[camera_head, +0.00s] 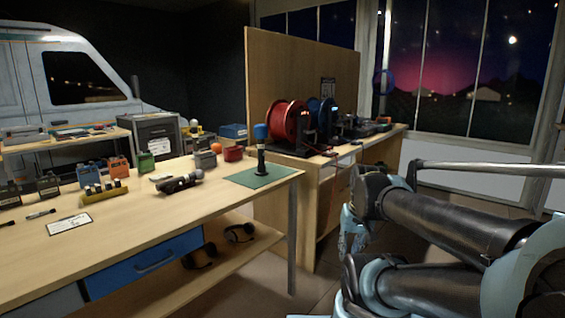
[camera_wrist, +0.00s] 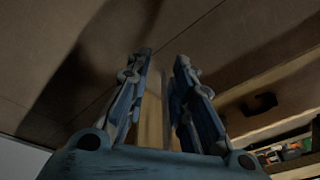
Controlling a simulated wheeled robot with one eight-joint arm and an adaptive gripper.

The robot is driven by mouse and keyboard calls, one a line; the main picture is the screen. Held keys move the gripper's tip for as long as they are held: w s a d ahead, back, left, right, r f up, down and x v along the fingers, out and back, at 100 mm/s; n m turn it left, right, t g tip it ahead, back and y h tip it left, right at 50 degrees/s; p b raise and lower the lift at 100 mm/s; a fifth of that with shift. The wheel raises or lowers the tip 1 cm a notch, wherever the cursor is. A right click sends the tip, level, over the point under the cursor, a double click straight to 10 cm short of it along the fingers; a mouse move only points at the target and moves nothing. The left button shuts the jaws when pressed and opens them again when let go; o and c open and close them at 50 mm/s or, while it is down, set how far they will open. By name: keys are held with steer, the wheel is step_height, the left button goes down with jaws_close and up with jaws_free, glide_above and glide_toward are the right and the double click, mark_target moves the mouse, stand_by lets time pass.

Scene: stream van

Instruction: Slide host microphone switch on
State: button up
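A microphone with a blue top (camera_head: 261,148) stands upright on a green mat (camera_head: 245,179) at the right end of the wooden table. A dark handheld microphone (camera_head: 180,183) with a greyish head lies on the same table, left of the mat. I cannot tell which is the host microphone, and no switch can be made out. My gripper (camera_wrist: 161,65) is open and empty in the wrist view, its two fingers apart over the floor. In the head view, my gripper (camera_head: 351,235) hangs right of the table, apart from both microphones.
The wooden table (camera_head: 150,222) carries several small coloured boxes and a white card (camera_head: 69,224). A blue drawer (camera_head: 145,264) is below its top. A second bench behind holds a red cable reel (camera_head: 287,121) and a blue one. The floor right of the table is clear.

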steer(key=w+a+r+m+t+y, duration=0.1)
steer(key=w+a+r+m+y, duration=0.15)
steer(key=w+a, duration=0.35)
steer(key=w+a+r+m+t+y, duration=0.15)
steer(key=w+a+r+m, duration=0.25)
steer(key=w, duration=0.4)
steer(key=m+t+y, duration=0.7)
steer(key=m+y, duration=0.2)
steer(key=m, duration=1)
glide_toward(261, 149)
step_height(261, 149, down, 3)
steer(key=d, duration=0.3)
steer(key=x, duration=0.8)
steer(key=shift+a+r, duration=0.15)
steer(key=shift+a, duration=0.2)
steer(key=shift+s+a, duration=0.1)
jaws_close()
